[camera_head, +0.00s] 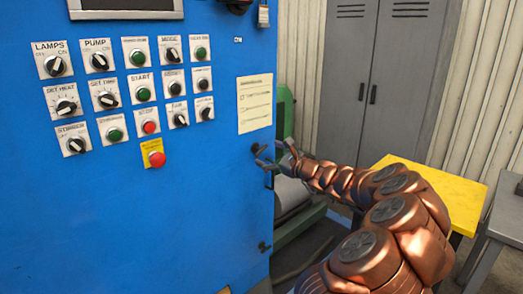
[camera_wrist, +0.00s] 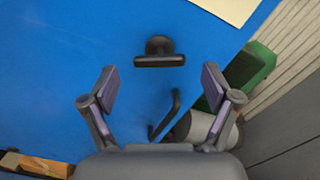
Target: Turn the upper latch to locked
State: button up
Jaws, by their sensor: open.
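The upper latch (camera_head: 257,149) is a small black handle on the right edge of the blue cabinet front (camera_head: 200,215), just below the paper sheet. In the wrist view the upper latch (camera_wrist: 160,61) shows as a round black base with a short bar lying level across the picture. My gripper (camera_head: 266,158) is close to it in the head view, overlapping its area. In the wrist view my gripper (camera_wrist: 160,84) is open and empty, its two fingers spread wide. The latch bar lies ahead of them, centred between them, with no contact visible. A lower latch (camera_head: 264,247) sits farther down the same edge.
A black bent handle (camera_wrist: 166,114) stands out below the upper latch. Knobs and buttons fill the panel at upper left, with a red stop button (camera_head: 153,153). A green machine (camera_head: 283,115), a yellow table (camera_head: 440,190) and grey lockers (camera_head: 385,80) are to the right.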

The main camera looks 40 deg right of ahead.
aim_at(263, 151)
jog(key=shift+w+p, duration=0.3)
jog(key=shift+w, duration=1.65)
jog(key=c, duration=1.2)
